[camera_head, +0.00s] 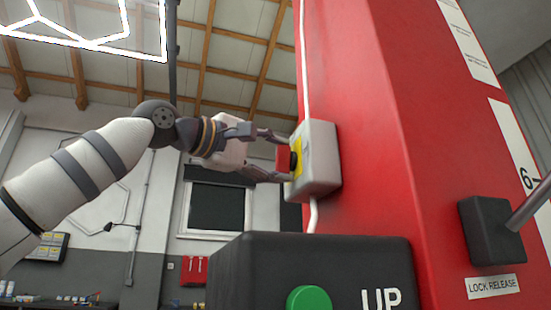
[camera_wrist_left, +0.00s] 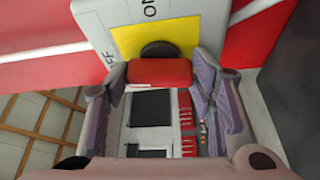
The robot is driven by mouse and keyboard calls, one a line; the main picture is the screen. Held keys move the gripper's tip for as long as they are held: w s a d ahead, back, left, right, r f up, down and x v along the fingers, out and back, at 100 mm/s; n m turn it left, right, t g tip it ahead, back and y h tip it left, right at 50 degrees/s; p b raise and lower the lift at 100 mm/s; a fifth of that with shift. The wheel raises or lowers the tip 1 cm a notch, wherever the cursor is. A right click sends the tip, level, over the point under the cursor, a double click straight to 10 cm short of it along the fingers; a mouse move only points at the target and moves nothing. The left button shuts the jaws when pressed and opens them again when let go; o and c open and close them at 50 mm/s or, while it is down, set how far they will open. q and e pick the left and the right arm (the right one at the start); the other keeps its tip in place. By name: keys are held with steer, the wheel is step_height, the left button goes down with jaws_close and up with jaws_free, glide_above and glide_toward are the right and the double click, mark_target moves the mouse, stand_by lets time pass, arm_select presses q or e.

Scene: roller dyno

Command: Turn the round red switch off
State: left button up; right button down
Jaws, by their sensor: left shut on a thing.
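The round red switch (camera_head: 284,158) sticks out from a yellow plate on a light grey box (camera_head: 318,160), which is fixed to the side of a red column. In the left wrist view the red switch (camera_wrist_left: 160,72) sits in front of its black base and the yellow plate (camera_wrist_left: 155,38), with ON and part of OFF lettered on the box. My left gripper (camera_head: 278,156) is at the switch, with one finger on each side of it, shut on it. In the left wrist view the fingers flank the switch's left and right ends. My right gripper is not in view.
The red column (camera_head: 400,120) rises beside the box. A dark control box (camera_head: 250,270) with a green button (camera_head: 309,299) marked UP stands below. A black block with a metal lever (camera_head: 490,231), labelled LOCK RELEASE, is at the right. Open room lies left of the column.

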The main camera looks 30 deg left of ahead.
arm_select(q)
steer(key=shift+n, duration=0.7)
steer(key=o, duration=1.2)
steer(key=shift+d, duration=0.1)
steer(key=shift+c, duration=0.2)
steer(key=v, duration=1.2)
steer(key=shift+r, duration=0.4)
